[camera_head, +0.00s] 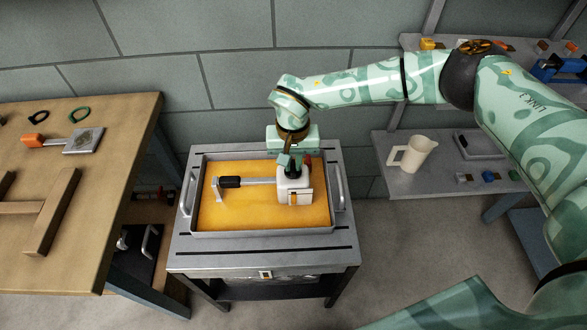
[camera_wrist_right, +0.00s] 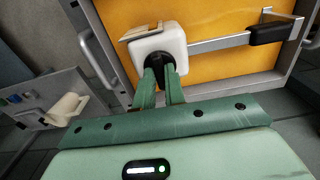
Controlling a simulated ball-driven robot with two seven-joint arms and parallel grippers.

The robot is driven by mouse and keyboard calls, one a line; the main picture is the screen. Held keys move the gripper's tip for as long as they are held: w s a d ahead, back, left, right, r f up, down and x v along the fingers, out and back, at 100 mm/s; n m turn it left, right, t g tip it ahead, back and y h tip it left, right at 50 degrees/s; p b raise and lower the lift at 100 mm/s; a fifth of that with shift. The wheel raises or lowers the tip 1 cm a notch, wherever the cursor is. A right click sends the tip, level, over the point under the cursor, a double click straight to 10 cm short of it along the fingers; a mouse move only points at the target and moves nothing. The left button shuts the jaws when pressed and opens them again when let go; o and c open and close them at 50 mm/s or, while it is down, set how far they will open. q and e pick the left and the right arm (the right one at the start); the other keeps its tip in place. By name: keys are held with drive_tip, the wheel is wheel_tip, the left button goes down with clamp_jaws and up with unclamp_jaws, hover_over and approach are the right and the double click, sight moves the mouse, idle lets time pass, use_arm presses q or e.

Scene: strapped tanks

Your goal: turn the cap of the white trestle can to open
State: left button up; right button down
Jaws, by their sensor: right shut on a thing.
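The white can (camera_head: 295,190) sits in the right half of a grey tray (camera_head: 262,234) with an orange floor. A metal bar (camera_head: 258,182) with a black grip (camera_head: 230,182) runs left from the can. My right gripper (camera_head: 290,162) reaches down onto the can from behind. In the right wrist view, its green fingers (camera_wrist_right: 160,84) are shut on the black cap (camera_wrist_right: 159,62) on the white can (camera_wrist_right: 157,44). The fingers hide much of the cap, so I cannot tell how far it is turned. My left gripper is not in view.
The tray stands on a grey cart (camera_head: 262,258) and has side handles. A wooden table (camera_head: 100,130) with tools stands at left. A cream jug (camera_head: 417,152) stands on a grey shelf (camera_head: 405,186) at right. The tray's front left is clear.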

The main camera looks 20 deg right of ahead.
drive_tip(key=n, duration=0.2)
drive_tip(key=shift+n, duration=0.4)
drive_tip(key=shift+f+n+b, duration=0.1)
drive_tip(key=shift+n+b, duration=0.2)
drive_tip(key=shift+n, duration=1.1)
drive_tip(key=n, duration=0.2)
drive_tip(key=shift+n, duration=0.4)
drive_tip(key=c, duration=1.4)
unclamp_jaws()
drive_tip(key=shift+o, duration=0.2)
